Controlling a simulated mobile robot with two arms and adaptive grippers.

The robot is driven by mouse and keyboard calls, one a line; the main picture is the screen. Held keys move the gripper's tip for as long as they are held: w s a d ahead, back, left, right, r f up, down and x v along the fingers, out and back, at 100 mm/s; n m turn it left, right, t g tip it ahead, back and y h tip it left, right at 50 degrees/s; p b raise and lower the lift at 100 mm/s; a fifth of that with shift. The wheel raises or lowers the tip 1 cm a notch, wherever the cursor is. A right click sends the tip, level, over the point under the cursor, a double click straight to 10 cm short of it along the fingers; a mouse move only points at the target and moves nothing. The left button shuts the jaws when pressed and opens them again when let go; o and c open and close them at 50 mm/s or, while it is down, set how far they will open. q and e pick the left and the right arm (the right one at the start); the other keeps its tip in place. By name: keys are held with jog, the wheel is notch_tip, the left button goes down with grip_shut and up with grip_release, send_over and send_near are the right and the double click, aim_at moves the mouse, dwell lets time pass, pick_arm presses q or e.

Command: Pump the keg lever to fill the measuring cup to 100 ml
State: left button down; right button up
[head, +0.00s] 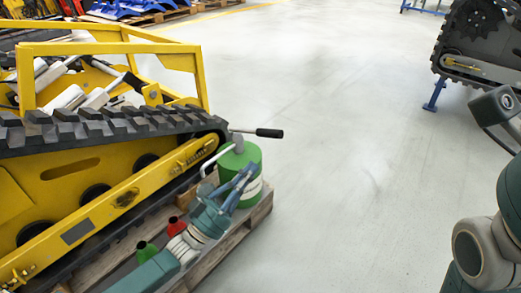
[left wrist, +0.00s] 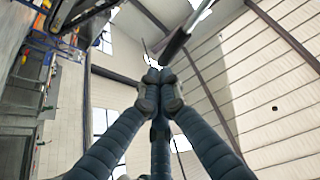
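The green keg (head: 252,158) stands on the pallet at the front end of the yellow tracked carrier. Its lever ends in a black handle (head: 269,133) pointing right, and a pale bent spout (head: 214,158) hangs at its left. My left gripper (head: 245,177) is in front of the keg, below the lever, and hides part of the keg. In the left wrist view its blue fingers (left wrist: 158,76) come together at the tips with nothing seen between them. The dark handle (left wrist: 178,42) shows beyond the tips. I see no measuring cup.
The yellow carrier (head: 110,205) with its black track fills the left. A red funnel-like item (head: 176,227) and a green one (head: 146,251) stand on the wooden pallet (head: 245,232). Another tracked machine (head: 475,45) is at upper right. The floor (head: 345,140) between is clear.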

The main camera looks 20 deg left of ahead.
pick_arm(q)
jog(key=shift+p+v, duration=0.35)
jog(key=shift+v, duration=1.4)
